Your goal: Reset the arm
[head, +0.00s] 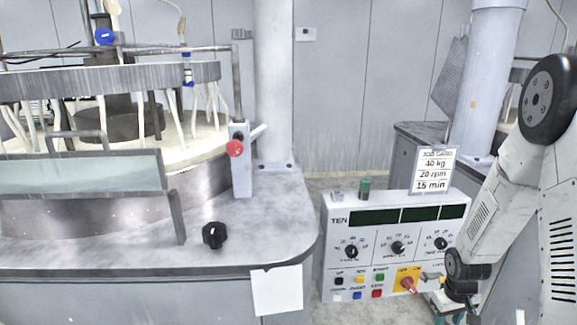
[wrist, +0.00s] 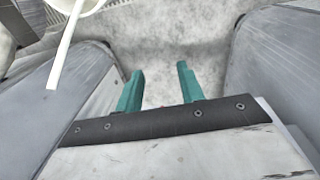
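My arm comes in from the right edge of the head view and is bent, with its wrist low at the bottom right. My gripper (wrist: 160,68) shows in the wrist view as two teal fingers standing apart with nothing between them. In the head view only a bit of teal at the bottom edge (head: 449,318) belongs to it, and the frame cuts off the rest. My wrist overlaps the lower right corner of the control panel (head: 335,262) in the head view. I cannot tell whether they touch.
A polishing machine (head: 190,222) with a round platen fills the left. A black knob (head: 214,235) lies or sits on its top. The panel has dials, coloured buttons, a red switch (head: 409,285) and a job card (head: 434,170). Grey floor shows between the fingers.

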